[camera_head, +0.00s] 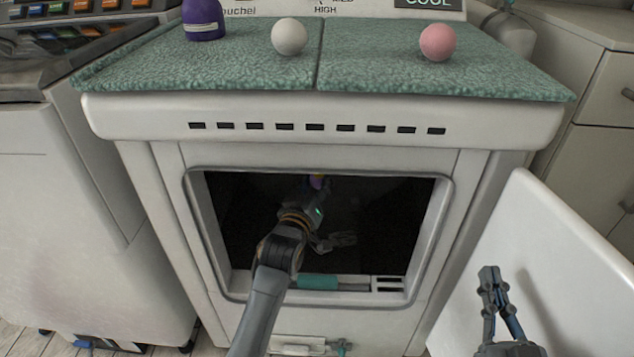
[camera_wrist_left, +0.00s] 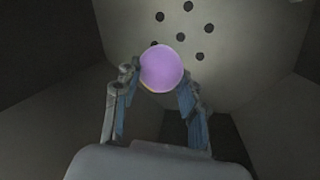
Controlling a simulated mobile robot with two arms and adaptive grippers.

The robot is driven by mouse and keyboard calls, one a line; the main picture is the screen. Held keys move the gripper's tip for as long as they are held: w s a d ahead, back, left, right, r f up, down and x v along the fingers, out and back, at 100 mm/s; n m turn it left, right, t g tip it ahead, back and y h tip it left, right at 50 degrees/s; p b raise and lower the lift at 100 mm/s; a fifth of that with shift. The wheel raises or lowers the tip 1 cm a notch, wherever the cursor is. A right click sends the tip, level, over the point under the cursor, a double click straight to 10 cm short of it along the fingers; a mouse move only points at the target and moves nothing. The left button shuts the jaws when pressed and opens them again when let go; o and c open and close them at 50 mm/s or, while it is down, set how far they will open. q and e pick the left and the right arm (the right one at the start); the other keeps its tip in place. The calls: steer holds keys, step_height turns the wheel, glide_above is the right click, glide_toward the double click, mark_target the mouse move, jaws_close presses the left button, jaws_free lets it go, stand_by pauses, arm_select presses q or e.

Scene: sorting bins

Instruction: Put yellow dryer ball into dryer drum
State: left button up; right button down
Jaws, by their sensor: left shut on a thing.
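The dryer drum (camera_head: 385,225) is open at the front, and its inside is dark. My left arm reaches through the opening. My left gripper (camera_wrist_left: 160,84) is shut on the dryer ball (camera_wrist_left: 160,67), which looks purple with a thin yellow edge at its lower left. My right gripper (camera_head: 489,269) is outside at lower right, fingertips together and empty.
A white ball (camera_head: 290,37), a pink ball (camera_head: 437,43) and a purple container (camera_head: 203,20) stand on the green mat (camera_head: 180,75) on top of the dryer. The open white door (camera_head: 545,260) stands at right, behind my right gripper. The opening's rim (camera_head: 450,215) surrounds my left arm.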

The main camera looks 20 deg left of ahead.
arm_select(q)
steer(key=shift+w, duration=0.25)
steer(key=o, duration=1.1)
steer(key=s, duration=1.2)
steer(key=shift+d+r, duration=0.1)
steer(key=shift+d, duration=0.05)
